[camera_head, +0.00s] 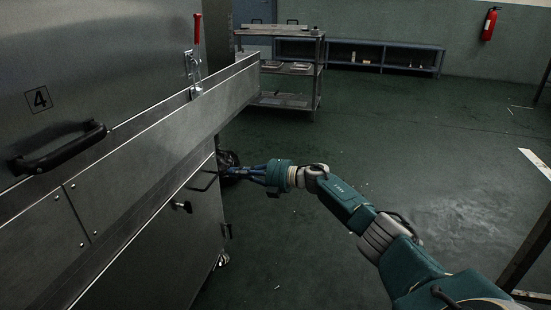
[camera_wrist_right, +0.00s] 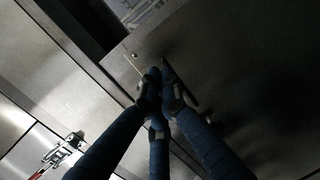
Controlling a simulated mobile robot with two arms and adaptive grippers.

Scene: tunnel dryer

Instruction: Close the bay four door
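The bay four door (camera_head: 75,75) is the steel panel at the left of the head view, marked with a 4 (camera_head: 38,99) and carrying a black bar handle (camera_head: 58,149). It stands upright above a long steel ledge; whether it is fully closed I cannot tell. A toggle clamp with a red upright lever (camera_head: 196,30) sits on the ledge to its right, and also shows in the right wrist view (camera_wrist_right: 62,150). My right gripper (camera_head: 226,174) is low beside the cabinet's end, right of the handle. In the wrist view its fingertips (camera_wrist_right: 159,76) come together close to a steel panel; contact is unclear. My left gripper is out of view.
A steel cart (camera_head: 318,75) and a low shelf (camera_head: 410,60) stand at the back.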

